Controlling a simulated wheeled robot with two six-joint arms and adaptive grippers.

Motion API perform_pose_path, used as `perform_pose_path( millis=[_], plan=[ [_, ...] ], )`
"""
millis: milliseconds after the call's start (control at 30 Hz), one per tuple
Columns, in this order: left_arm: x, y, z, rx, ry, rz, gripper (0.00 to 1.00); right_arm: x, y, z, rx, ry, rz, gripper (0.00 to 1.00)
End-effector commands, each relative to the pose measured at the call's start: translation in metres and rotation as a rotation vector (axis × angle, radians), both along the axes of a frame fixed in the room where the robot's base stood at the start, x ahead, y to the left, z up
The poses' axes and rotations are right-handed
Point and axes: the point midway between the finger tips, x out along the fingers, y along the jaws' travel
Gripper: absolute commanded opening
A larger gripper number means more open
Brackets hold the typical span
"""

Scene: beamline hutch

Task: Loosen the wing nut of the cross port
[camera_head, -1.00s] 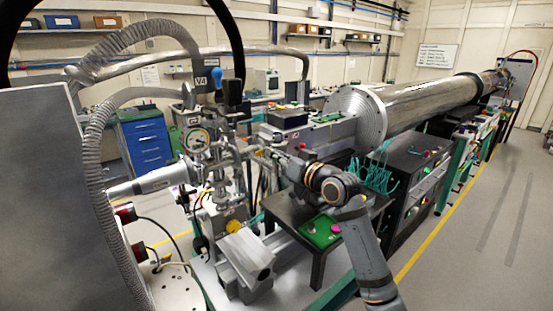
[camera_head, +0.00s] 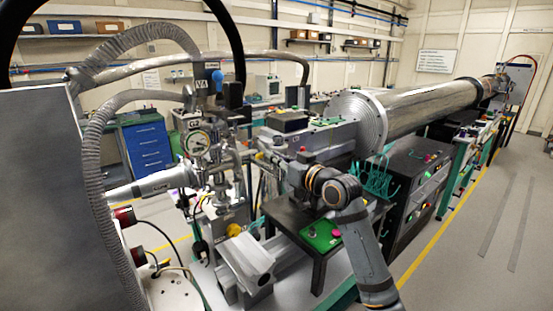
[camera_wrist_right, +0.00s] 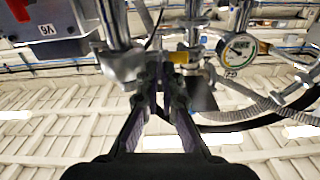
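The cross port (camera_head: 215,160) is the steel vacuum fitting below the round dial gauge (camera_head: 199,142) in the head view. My right gripper (camera_head: 258,157) reaches it from the right, its fingertips close to the fittings. In the right wrist view the two dark fingers (camera_wrist_right: 162,75) point up at the steel fittings with a narrow gap between them. A small yellow piece (camera_wrist_right: 180,57) shows just beyond the fingertips. I cannot tell whether it is the wing nut or whether the fingers touch it. My left gripper is not in view.
A blue-handled valve (camera_head: 217,80) and a ribbed hose (camera_head: 92,160) stand around the cross. A green panel with a button (camera_head: 320,235) sits on a black stand below my right arm. The large steel tube (camera_head: 410,105) runs back right. The floor at right is clear.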

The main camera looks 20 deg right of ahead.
Motion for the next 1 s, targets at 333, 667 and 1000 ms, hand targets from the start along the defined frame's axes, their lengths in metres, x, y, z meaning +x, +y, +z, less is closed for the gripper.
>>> perform_pose_path(
  millis=[333, 667, 1000],
  plan=[
    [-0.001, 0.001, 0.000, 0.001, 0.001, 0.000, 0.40, -0.001, 0.000, 0.000, 0.000, 0.000, 0.000, 0.13],
    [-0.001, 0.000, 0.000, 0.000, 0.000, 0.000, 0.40, -0.046, -0.018, -0.001, -0.010, 0.002, -0.001, 0.13],
    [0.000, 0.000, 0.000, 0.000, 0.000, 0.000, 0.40, -0.069, -0.025, 0.000, -0.002, -0.001, 0.001, 0.13]
  ],
)
